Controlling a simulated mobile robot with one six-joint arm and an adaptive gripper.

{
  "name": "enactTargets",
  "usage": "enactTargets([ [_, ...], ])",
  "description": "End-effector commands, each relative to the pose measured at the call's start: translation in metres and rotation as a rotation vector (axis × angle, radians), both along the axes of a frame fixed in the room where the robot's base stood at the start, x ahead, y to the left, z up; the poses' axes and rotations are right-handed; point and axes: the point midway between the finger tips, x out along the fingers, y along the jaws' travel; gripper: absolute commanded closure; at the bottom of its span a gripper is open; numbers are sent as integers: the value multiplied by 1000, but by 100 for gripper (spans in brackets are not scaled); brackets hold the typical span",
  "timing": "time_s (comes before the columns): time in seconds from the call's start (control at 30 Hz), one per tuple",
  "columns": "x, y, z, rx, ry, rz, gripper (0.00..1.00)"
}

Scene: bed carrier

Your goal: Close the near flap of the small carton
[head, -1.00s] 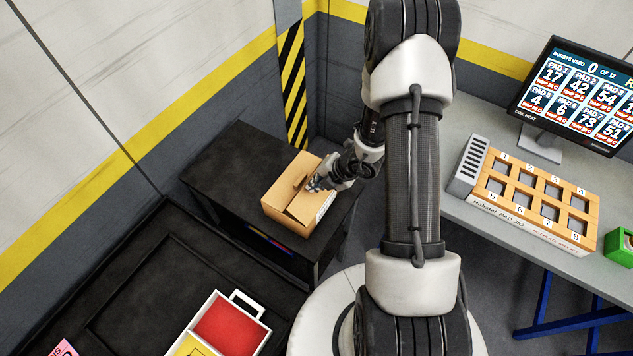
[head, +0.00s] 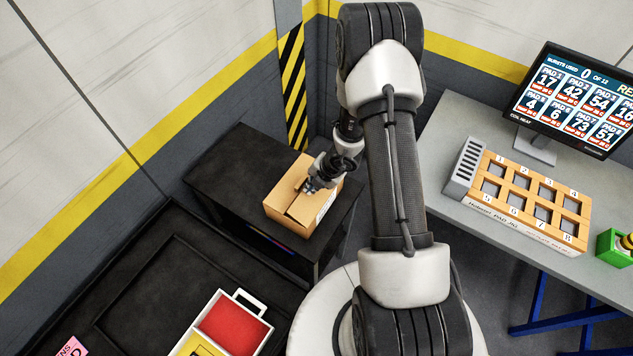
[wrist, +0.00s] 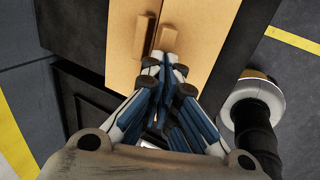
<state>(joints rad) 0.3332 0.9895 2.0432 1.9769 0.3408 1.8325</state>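The small carton (head: 290,202) is a tan cardboard box on a black table. Its top shows a seam between flap panels in the head view. In the wrist view the carton top (wrist: 205,38) has two upright tan tabs, a left tab (wrist: 145,36) and a right tab (wrist: 167,38), on either side of the seam. My gripper (head: 311,186) is over the carton top. In the wrist view my gripper (wrist: 164,62) has its fingertips together, at the lower end of the right tab. Contact with it is unclear, and my fingers hide the carton's lower part.
The black table (head: 235,165) has free room left of the carton. A grey bench on the right holds an orange numbered rack (head: 535,200), a monitor (head: 575,98) and a green box (head: 616,247). A white-rimmed tray with a red section (head: 235,325) is at the bottom.

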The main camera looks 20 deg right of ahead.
Motion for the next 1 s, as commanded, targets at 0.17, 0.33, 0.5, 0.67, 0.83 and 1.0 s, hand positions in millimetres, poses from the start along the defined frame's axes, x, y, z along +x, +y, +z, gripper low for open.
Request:
enactTargets([
  [0.17, 6, 5, 0, -47, 70, 4, 100],
  [0.33, 13, 9, -9, -44, 66, 1, 100],
  [0.5, 18, 12, -18, -44, 65, 1, 100],
  [0.67, 22, 15, -22, -43, 64, 0, 100],
  [0.83, 24, 16, -25, -43, 64, 0, 100],
  [1.0, 25, 17, -25, -43, 64, 0, 100],
])
